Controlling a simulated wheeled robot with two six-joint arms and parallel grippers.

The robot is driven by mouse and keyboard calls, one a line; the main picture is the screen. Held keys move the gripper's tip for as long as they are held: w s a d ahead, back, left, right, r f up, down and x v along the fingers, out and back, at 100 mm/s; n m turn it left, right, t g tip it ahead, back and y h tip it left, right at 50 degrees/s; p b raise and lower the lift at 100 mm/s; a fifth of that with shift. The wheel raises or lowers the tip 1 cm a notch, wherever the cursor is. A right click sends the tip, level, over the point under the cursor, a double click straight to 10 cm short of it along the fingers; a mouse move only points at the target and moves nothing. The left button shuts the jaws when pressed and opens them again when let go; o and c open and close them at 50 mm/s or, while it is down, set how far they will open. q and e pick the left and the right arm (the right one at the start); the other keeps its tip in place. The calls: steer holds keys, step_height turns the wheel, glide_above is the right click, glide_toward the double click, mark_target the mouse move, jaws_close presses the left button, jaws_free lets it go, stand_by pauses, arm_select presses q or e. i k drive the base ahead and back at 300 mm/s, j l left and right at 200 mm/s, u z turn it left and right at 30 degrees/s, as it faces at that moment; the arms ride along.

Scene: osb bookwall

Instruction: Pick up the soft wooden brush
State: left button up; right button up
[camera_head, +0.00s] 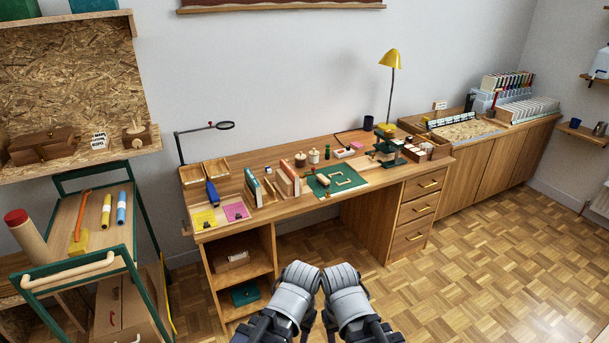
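I cannot make out the soft wooden brush for certain. Small pale wooden pieces (343,184) lie on the green cutting mat (352,173) on the wooden desk (290,208), too small to identify. A long orange-handled tool with a yellow end (80,238) lies on the green-framed cart (122,215) at left; I cannot tell whether it is a brush. My two arms show folded side by side at the bottom centre, well short of the desk. Neither gripper's fingers can be seen.
The desk also holds a blue bottle (211,193), upright books (252,187), a yellow lamp (389,60), a magnifier (225,125) and a dark green press (388,152). A low cabinet (486,160) stands right. Parquet floor (480,265) is clear at right.

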mark_target(322, 180)
steer(key=i+l+u, duration=0.45)
steer(key=i+l, duration=0.2)
steer(key=i, duration=0.5)
steer(key=i+l+u, duration=0.5)
steer(key=i+l, duration=0.5)
